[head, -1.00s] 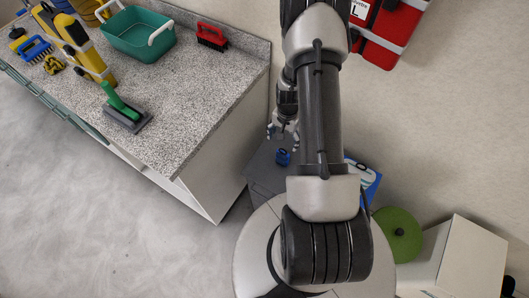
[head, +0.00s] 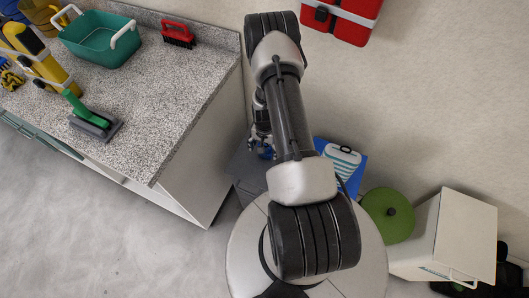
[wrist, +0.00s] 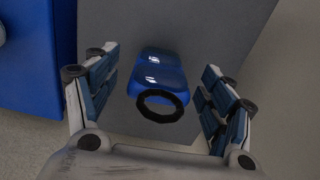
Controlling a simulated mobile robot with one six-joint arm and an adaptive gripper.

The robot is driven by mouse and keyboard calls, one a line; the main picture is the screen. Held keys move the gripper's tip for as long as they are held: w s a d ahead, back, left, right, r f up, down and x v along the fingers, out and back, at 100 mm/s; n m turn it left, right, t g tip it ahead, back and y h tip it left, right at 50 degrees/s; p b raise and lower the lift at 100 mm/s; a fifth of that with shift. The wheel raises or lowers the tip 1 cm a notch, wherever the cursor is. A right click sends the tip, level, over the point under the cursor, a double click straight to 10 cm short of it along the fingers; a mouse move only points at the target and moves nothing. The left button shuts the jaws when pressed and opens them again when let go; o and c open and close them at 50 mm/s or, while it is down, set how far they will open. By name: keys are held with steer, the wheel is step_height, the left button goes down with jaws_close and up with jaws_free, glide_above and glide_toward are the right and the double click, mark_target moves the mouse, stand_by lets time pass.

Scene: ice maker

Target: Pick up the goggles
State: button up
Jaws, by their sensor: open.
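A glossy blue object with a black ring at its near end, which I take to be the goggles, lies on a dark grey surface; the goggles (wrist: 157,76) are centred in the wrist view. In the head view the goggles (head: 266,153) show as a small blue patch, partly hidden by my gripper (head: 259,143). In the wrist view my gripper (wrist: 161,97) is open, with one blue-padded finger on each side of the goggles. A gap shows on both sides, and nothing is held. Whether the fingertips reach down to the goggles' height I cannot tell.
A speckled counter (head: 185,95) stands at left with a green basin (head: 98,50), a red brush (head: 178,33) and a green-handled scrubber (head: 90,118). A blue clipboard (head: 341,160), a round green object (head: 388,214) and a white box (head: 445,240) are at right.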

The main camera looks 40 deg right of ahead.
step_height(320, 180, down, 4)
steer(key=shift+w+r+b, duration=0.1)
steer(key=shift+r+b, duration=0.1)
steer(key=shift+b, duration=0.25)
steer(key=shift+r, duration=0.1)
steer(key=shift+c, duration=0.5)
steer(key=c, duration=1.1)
